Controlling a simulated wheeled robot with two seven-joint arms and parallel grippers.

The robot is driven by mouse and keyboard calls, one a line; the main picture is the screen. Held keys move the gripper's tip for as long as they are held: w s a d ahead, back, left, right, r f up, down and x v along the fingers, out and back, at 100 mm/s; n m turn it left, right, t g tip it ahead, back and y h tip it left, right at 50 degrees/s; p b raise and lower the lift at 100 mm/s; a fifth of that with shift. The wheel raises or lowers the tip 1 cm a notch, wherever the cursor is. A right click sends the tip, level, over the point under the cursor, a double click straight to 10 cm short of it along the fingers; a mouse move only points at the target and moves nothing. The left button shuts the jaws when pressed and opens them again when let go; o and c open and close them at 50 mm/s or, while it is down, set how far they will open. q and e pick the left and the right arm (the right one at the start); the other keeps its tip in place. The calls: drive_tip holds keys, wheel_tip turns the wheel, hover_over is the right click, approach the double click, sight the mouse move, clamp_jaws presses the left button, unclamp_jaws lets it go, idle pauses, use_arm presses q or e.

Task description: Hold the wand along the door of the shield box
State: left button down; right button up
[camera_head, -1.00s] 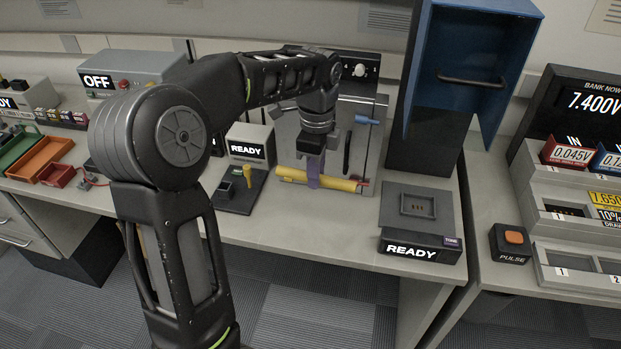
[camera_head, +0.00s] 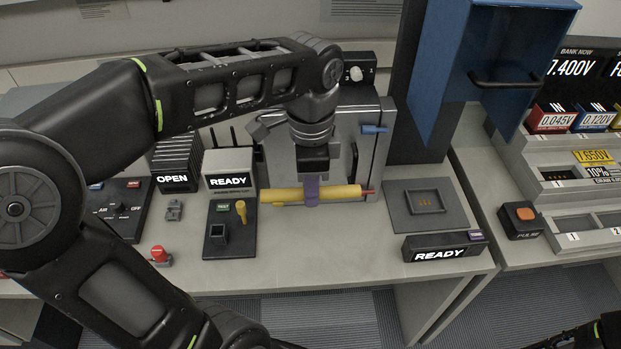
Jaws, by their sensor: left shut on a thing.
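The wand (camera_head: 340,192) is a yellow rod with a reddish tip at its right end and a purple piece at its middle. My left gripper (camera_head: 312,176) comes down from above and is shut on the wand at the purple piece. Whether the wand touches the door is not clear. My arm hides the box's upper left.
A dark stand with a yellow lever (camera_head: 241,211) and a READY display (camera_head: 229,182) are left of the wand. A grey pad (camera_head: 410,222) with a READY sign (camera_head: 440,254) is to the right. A blue hood (camera_head: 450,60) rises behind.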

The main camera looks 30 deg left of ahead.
use_arm(q)
drive_tip(key=shift+a, duration=0.2)
drive_tip(key=shift+w, duration=0.1)
drive_tip(key=w+a+p, duration=0.2)
drive_tip(key=w+a, duration=0.3)
drive_tip(key=w, duration=0.2)
drive_tip(key=shift+a, duration=0.15)
idle(0.4)
idle(1.1)
drive_tip(key=shift+s+d+r, duration=0.35)
drive_tip(key=shift+s+d, duration=0.45)
drive_tip(key=shift+s, duration=0.3)
drive_tip(key=shift+s+d+r, duration=0.3)
drive_tip(key=shift+s+d, duration=0.55)
drive_tip(key=shift+s, duration=0.2)
drive_tip(key=shift+s+d+r, duration=0.35)
drive_tip(key=shift+s+d, duration=0.45)
drive_tip(key=shift+s, duration=0.3)
